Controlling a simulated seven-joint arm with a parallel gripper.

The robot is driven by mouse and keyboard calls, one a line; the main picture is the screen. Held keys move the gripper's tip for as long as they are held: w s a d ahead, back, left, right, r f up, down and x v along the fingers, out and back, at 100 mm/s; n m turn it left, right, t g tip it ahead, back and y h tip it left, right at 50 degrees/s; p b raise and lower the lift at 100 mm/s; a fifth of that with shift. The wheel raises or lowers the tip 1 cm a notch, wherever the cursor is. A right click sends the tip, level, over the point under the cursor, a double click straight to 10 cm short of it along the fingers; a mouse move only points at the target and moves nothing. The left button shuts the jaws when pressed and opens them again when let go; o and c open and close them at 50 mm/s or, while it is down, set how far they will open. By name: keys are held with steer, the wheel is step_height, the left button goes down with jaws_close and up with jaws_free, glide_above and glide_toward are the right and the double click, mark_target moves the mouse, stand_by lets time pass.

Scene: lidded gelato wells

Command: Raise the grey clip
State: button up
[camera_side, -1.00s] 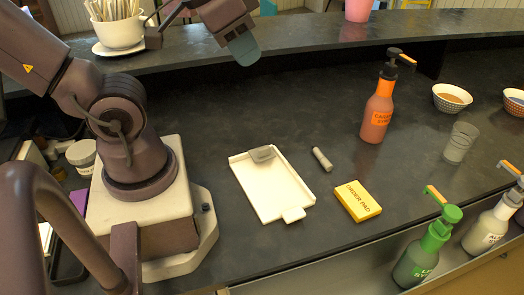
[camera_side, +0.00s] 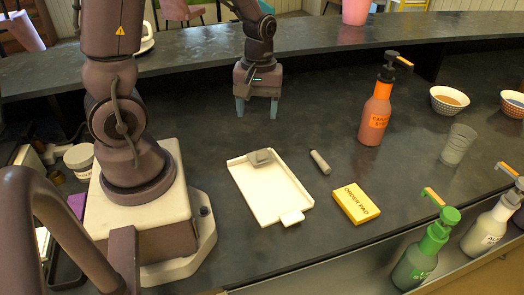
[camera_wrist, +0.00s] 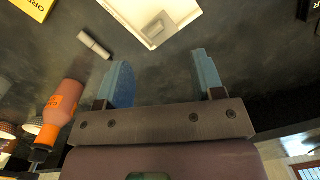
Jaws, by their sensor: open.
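The grey clip (camera_side: 261,157) sits at the far end of a white tray-like board (camera_side: 268,191) on the dark counter. In the wrist view the clip (camera_wrist: 156,29) shows on the white board (camera_wrist: 178,33), ahead of the fingers. My gripper (camera_side: 257,112) has blue fingers pointing down, spread apart with nothing between them. It is above the counter, behind the board and apart from the clip. The fingers also show in the wrist view (camera_wrist: 163,75).
A grey cylinder (camera_side: 320,162) and a yellow order pad (camera_side: 356,204) lie right of the board. An orange caramel bottle (camera_side: 376,115) stands further right, with bowls (camera_side: 449,100) and a glass (camera_side: 457,146). Green (camera_side: 427,250) and white (camera_side: 494,226) pump bottles stand at front right.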

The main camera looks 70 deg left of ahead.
mark_target(262, 151)
steer(key=f+n, duration=0.2)
steer(key=f, duration=0.2)
steer(key=w+a+f+n, duration=0.1)
steer(key=f+n, duration=0.1)
steer(key=f, duration=0.3)
steer(key=a+f+n, duration=0.1)
steer(key=f+n, duration=0.1)
steer(key=f, duration=0.3)
steer(key=shift+w+f+t, duration=0.25)
steer(key=shift+w+t, duration=0.05)
steer(key=shift+w, duration=0.1)
steer(key=c, duration=0.9)
